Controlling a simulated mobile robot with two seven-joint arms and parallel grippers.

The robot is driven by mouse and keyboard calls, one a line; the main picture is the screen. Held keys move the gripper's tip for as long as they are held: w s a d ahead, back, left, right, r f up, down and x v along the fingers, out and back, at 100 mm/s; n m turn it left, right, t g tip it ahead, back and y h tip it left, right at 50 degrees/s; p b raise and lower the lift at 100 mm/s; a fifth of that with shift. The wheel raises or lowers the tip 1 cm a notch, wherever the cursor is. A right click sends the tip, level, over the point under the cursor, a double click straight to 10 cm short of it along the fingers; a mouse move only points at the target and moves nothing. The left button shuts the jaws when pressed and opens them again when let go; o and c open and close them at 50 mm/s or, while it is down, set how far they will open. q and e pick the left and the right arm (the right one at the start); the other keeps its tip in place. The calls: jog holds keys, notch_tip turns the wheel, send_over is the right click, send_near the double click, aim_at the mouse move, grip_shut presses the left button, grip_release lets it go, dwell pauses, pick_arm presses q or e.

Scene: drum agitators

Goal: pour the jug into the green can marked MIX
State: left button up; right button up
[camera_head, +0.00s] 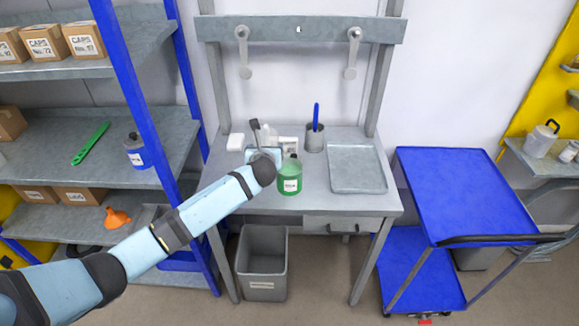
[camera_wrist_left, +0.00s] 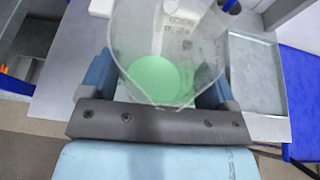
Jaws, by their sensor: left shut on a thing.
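The green can (camera_head: 290,179) with a white label stands near the front of the grey workbench, just right of my left gripper. The label's print is too small to read surely. My left gripper (camera_head: 264,156) is shut on the translucent jug (camera_wrist_left: 168,40), which fills the space between the fingers in the left wrist view. In the head view the jug is mostly hidden behind my left arm and gripper. Green shows inside or through the jug's wall; I cannot tell whether it is liquid or the can behind. My right gripper is not in view.
On the workbench (camera_head: 240,196), a grey cup (camera_head: 314,138) holding a blue-handled tool stands behind the can, and a grey tray (camera_head: 357,168) lies to the right. A white block (camera_head: 236,142) lies at the back left. A grey bin (camera_head: 262,265) stands below. A blue cart (camera_head: 460,190) is at right.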

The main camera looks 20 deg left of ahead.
pick_arm(q)
jog(key=w+a+f+n+g+y, duration=0.1)
jog(key=w+f+n+y, duration=0.1)
jog(key=w, duration=1.5)
jog(key=shift+f+n+y, duration=0.25)
jog(key=shift+n+y, duration=0.05)
jog(key=shift+y, duration=0.1)
jog(key=shift+w+a, duration=0.1)
